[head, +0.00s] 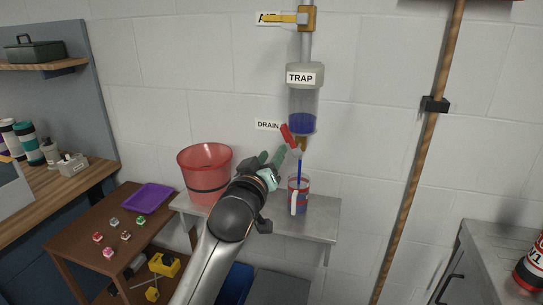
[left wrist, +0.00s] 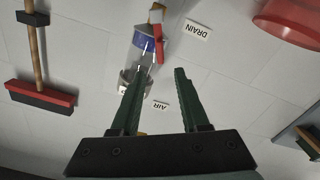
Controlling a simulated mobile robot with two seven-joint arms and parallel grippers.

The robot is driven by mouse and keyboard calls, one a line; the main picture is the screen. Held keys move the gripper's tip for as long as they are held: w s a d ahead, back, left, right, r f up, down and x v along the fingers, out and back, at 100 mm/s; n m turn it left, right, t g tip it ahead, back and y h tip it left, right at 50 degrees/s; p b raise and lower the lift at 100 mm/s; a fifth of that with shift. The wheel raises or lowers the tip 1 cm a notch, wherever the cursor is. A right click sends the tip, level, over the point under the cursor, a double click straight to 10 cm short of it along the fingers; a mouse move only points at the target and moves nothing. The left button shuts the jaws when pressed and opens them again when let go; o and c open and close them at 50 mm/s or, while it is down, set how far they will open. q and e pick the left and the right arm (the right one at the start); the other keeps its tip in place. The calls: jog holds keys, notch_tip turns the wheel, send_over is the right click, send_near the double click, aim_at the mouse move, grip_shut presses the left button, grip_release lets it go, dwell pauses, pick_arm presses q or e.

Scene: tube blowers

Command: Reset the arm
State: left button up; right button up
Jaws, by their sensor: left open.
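My left gripper (head: 273,158) is open, with its green fingers just left of and below the red drain handle (head: 289,137). In the left wrist view, the open fingers (left wrist: 160,76) have nothing between them, and the red handle (left wrist: 158,46) is beyond them. The trap (head: 303,105) is a clear cylinder on the wall with blue liquid at its bottom. My right gripper is not in view.
A red bucket (head: 204,170) stands on the shelf (head: 322,228), left of the mug and close to my left arm. A yellow air lever (head: 285,18) is above the trap. A wooden broom handle (head: 419,155) leans at right. A brown table (head: 75,230) is at lower left.

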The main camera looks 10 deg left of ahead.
pick_arm(q)
jog(key=s+f+m+g, duration=0.15)
jog(key=s+f, duration=0.25)
jog(key=f, duration=0.6)
jog(key=s+f+m+g+h, duration=0.15)
jog(key=s+f, duration=0.25)
jog(key=f, duration=0.5)
jog(key=s+f+m+g+y, duration=0.15)
jog(key=s+f, duration=0.25)
jog(key=f, duration=0.6)
jog(key=s+a+f+m+g, duration=0.1)
jog(key=s+f+g, duration=0.1)
jog(key=s+f, duration=0.5)
jog(key=s+a+f+m+g+h, duration=0.1)
jog(key=s+f+g, duration=0.1)
jog(key=s+f, duration=0.6)
jog(key=s, duration=0.6)
jog(key=shift+s+a+f, duration=0.2)
jog(key=shift+s, duration=0.15)
dwell(0.6)
